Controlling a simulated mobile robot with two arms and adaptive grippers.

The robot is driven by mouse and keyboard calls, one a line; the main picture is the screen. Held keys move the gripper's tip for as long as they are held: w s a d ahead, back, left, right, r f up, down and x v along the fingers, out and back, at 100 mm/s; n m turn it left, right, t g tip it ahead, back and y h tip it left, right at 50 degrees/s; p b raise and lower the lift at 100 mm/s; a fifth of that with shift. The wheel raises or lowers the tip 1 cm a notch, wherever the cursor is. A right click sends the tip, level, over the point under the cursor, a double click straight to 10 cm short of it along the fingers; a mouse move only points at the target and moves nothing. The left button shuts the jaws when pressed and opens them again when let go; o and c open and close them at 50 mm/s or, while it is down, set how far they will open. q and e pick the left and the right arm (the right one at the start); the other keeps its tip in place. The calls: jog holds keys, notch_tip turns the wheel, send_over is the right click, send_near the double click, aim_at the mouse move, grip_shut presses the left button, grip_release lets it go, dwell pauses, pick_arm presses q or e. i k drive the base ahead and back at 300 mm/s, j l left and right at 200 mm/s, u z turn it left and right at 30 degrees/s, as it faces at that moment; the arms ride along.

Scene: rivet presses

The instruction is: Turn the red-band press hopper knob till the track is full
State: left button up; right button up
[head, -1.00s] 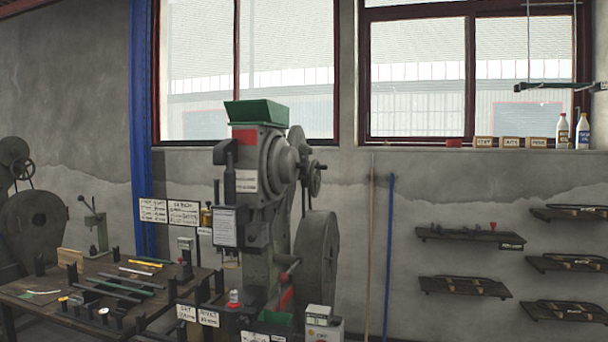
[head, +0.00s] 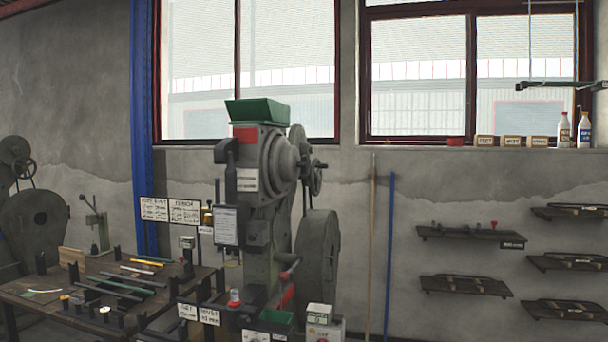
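The press (head: 262,222) with a red band (head: 245,134) near its top stands in the middle of the head view. A green hopper (head: 255,112) sits on top of it. A small wheel with a handle (head: 316,177) shows on its right side; I cannot tell whether this is the hopper knob. A large flywheel (head: 317,255) is below it. The track and its fill level cannot be made out from here. Neither of my grippers is in view.
A workbench (head: 20,293) with bars and small parts stands at the left. A second press with a flywheel (head: 36,222) is at the far left edge. A blue pole (head: 389,260) and a brown pole (head: 371,250) lean on the wall. Shelves (head: 470,237) hang at the right.

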aim_at(305, 165)
jog(key=i+l, duration=0.4)
jog(key=i+l+u, duration=0.1)
jog(key=i+l, duration=0.3)
jog(key=l, duration=0.15)
